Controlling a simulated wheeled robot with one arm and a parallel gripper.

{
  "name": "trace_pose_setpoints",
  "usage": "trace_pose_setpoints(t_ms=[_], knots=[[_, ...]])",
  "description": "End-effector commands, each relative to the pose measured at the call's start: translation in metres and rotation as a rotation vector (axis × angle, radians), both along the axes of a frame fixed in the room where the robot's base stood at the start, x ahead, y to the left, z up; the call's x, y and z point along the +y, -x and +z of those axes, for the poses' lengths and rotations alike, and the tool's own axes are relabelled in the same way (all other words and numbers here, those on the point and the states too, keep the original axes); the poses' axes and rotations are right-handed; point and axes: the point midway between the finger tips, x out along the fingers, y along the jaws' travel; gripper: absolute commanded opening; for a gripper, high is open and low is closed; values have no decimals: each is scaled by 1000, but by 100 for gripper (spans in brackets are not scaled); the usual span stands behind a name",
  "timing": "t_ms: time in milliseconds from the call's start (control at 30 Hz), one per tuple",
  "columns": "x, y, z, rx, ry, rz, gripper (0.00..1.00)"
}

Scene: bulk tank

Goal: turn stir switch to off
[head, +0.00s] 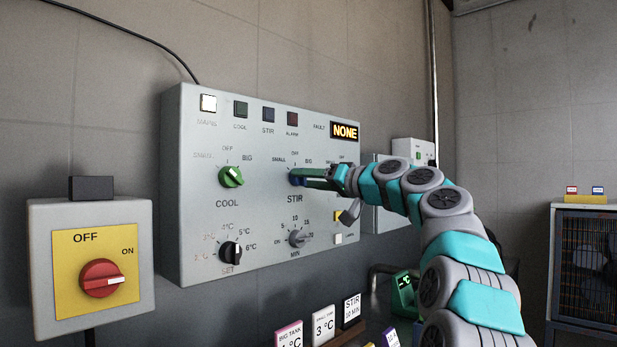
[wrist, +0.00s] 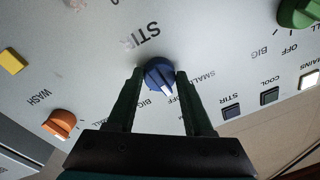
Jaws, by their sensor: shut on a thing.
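The stir switch is a blue knob (wrist: 160,75) on the grey control panel (head: 262,225), above the printed word STIR. My gripper (wrist: 158,80) is shut on this knob, one finger on each side. In the wrist view the knob's white mark points toward my palm, between the SMALL and BIG labels, about where OFF is printed. In the head view my fingers mostly cover the knob. The stir lamp (head: 268,115) is dark, and the mains lamp (head: 208,103) is lit white. The fault display (head: 345,131) reads NONE.
A green COOL knob (head: 231,177) is left of the stir switch. SET (head: 230,252) and MIN (head: 299,239) dials are below. An orange WASH knob (wrist: 60,123) sits on the other side. A red main switch (head: 101,278) is on a separate box at left. Small signs (head: 323,325) stand below the panel.

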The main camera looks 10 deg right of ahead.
Motion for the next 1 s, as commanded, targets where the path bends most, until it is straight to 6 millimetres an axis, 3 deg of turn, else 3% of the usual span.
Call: trace_pose_setpoints(t_ms=[800,833,1000], knots=[[0,0,0,74,-100,-2,0],[0,0,0,74,-100,-2,54],[0,0,0,74,-100,-2,73]])
